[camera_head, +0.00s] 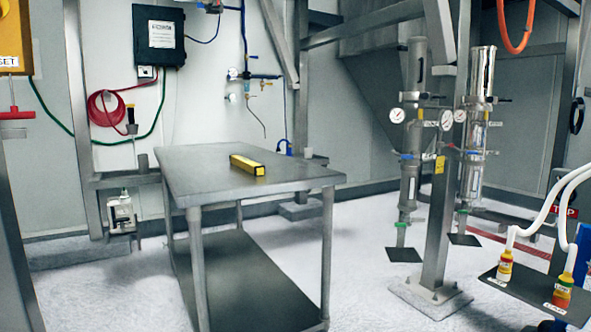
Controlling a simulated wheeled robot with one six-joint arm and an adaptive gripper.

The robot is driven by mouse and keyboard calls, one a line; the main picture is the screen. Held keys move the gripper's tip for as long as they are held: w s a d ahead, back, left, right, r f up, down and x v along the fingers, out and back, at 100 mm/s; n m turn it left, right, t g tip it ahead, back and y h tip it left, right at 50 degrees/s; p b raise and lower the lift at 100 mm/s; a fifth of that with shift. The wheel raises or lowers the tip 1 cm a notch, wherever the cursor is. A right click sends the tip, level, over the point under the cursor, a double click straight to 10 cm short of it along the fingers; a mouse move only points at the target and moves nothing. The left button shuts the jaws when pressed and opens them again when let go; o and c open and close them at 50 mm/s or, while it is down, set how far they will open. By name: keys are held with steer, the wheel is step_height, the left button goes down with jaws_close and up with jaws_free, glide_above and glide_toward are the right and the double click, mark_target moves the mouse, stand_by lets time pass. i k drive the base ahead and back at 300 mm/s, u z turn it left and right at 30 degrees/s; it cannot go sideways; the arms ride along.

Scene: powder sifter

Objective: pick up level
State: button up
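The level (247,165) is a short yellow bar with dark markings. It lies flat on the grey metal table (200,177), near the middle of the top, with one end turned toward the front right. Nothing touches it apart from the tabletop. My gripper is not in view.
The table has a lower shelf (250,290) and thin legs; its top is otherwise bare. Metal cylinders with gauges (410,150) stand on a post (437,230) at right. Two small bottles (504,266) with white hoses are at lower right. Pale floor lies between table and post.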

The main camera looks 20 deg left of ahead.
mark_target(254, 168)
steer(key=u, duration=0.7)
steer(key=i, duration=0.5)
steer(key=u, duration=0.6)
